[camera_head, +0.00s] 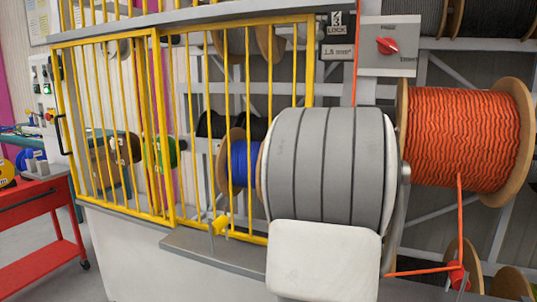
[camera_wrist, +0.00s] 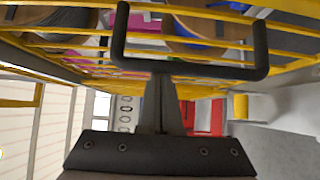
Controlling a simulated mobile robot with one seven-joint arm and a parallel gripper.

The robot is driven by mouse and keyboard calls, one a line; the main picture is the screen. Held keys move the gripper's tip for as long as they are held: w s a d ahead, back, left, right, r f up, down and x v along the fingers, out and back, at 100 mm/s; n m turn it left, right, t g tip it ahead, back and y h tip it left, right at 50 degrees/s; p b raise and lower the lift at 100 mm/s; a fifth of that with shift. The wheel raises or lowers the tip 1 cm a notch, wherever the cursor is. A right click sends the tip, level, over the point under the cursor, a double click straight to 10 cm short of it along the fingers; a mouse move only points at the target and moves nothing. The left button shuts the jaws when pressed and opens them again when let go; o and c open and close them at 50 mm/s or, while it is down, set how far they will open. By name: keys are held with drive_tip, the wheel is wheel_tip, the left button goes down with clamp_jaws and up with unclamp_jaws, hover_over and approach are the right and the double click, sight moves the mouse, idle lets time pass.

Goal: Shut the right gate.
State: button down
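The yellow barred right gate (camera_head: 248,62) stands in the middle of the head view, roughly in line with the left gate (camera_head: 97,120). My arm hides its lower right part, so I cannot tell whether a gap remains there. In the wrist view a black U-shaped handle (camera_wrist: 215,72) stands out from the yellow bars (camera_wrist: 80,42). My gripper (camera_wrist: 165,75) has its fingers together at the middle of the handle's bar, touching or very close to it. I see no finger around the bar. My gripper is hidden in the head view.
Behind the gates are a blue reel (camera_head: 243,163) and a green reel (camera_head: 157,152). An orange cable reel (camera_head: 462,138) stands at right, below a red switch (camera_head: 387,46). A red trolley (camera_head: 35,205) stands at left. A grey ledge (camera_head: 200,250) runs below the gates.

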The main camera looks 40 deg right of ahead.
drive_tip(key=s+d, duration=0.4)
drive_tip(key=s, duration=0.6)
drive_tip(key=shift+d, duration=0.15)
